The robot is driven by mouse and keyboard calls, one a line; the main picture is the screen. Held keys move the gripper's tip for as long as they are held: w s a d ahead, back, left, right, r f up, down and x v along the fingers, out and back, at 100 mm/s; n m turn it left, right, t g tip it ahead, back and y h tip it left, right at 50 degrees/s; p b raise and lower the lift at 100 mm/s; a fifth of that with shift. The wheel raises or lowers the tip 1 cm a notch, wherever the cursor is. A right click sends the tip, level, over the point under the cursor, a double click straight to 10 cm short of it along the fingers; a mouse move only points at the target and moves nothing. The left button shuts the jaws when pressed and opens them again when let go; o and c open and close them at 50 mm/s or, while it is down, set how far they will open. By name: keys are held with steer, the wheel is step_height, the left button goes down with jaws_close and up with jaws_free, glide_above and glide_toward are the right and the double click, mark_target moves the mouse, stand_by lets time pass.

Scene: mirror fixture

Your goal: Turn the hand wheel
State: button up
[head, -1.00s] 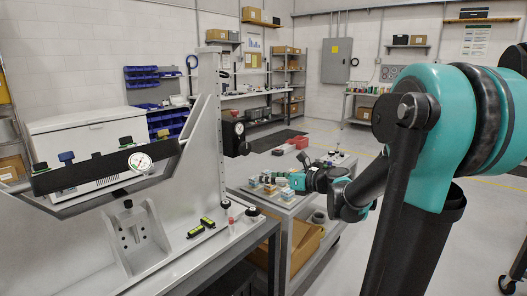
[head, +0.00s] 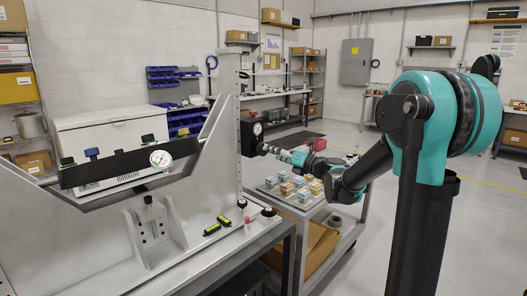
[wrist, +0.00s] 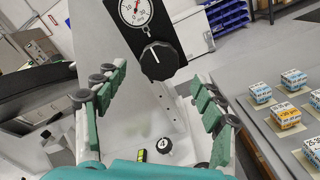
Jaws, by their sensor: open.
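A round black knob with a white line (wrist: 160,62), the one wheel-like part facing my gripper, sits on a black panel (wrist: 188,28) below a white dial gauge in the wrist view.
The grey fixture (head: 160,225) carries a black bar with a second gauge (head: 160,158). A cart (head: 325,207) with several small boxes stands to the right.

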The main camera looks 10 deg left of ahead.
mark_target(261, 149)
steer(key=shift+x, duration=3.15)
steer(key=c, duration=1.2)
steer(key=shift+o, duration=0.2)
steer(key=shift+n, duration=0.3)
